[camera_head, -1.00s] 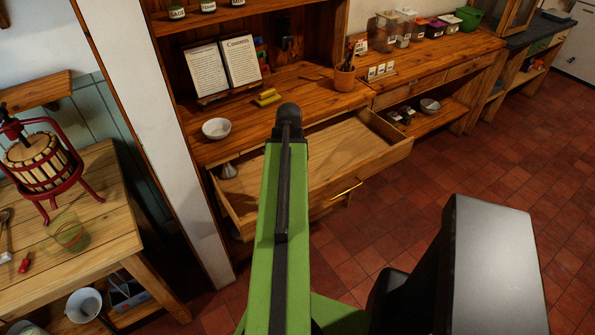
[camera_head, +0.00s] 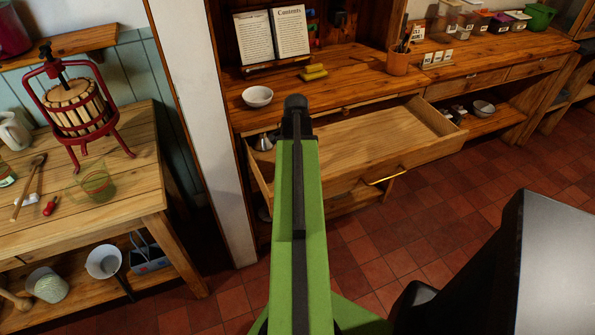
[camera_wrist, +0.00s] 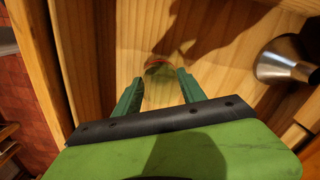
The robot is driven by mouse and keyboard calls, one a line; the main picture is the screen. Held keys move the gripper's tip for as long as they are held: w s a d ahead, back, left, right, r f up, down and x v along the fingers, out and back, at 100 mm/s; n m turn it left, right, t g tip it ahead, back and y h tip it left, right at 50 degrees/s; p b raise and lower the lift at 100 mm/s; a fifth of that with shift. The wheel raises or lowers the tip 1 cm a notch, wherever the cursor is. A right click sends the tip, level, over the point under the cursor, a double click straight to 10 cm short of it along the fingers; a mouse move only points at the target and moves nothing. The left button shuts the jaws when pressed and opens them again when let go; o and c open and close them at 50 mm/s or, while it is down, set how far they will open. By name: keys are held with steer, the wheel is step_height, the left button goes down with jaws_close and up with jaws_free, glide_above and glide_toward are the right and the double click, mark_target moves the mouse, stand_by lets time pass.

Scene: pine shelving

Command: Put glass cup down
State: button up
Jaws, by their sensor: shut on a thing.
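My gripper (camera_wrist: 160,88) shows in the wrist view with its two green fingers on either side of a small clear glass cup (camera_wrist: 160,70). The fingers are shut on the cup, and its round rim looks orange-tinted. Behind the cup is the pale wooden inside of the open drawer (camera_head: 358,150); I cannot tell whether the cup touches it. In the head view my raised green arm hides the gripper and the held cup. Another greenish clear glass (camera_head: 97,186) stands on the left table.
A metal funnel (camera_wrist: 283,62) lies in the drawer; it also shows in the head view (camera_head: 264,142). A white bowl (camera_head: 257,97) and yellow object (camera_head: 314,72) sit on the counter. The left table (camera_head: 150,190) holds a red press (camera_head: 80,105). Most of the drawer floor is bare.

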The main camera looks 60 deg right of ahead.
steer(key=shift+f, duration=0.25)
steer(key=o, duration=1.4)
steer(key=shift+r, duration=0.1)
step_height(320, 180, up, 12)
steer(key=p, duration=1.2)
steer(key=shift+r, duration=0.15)
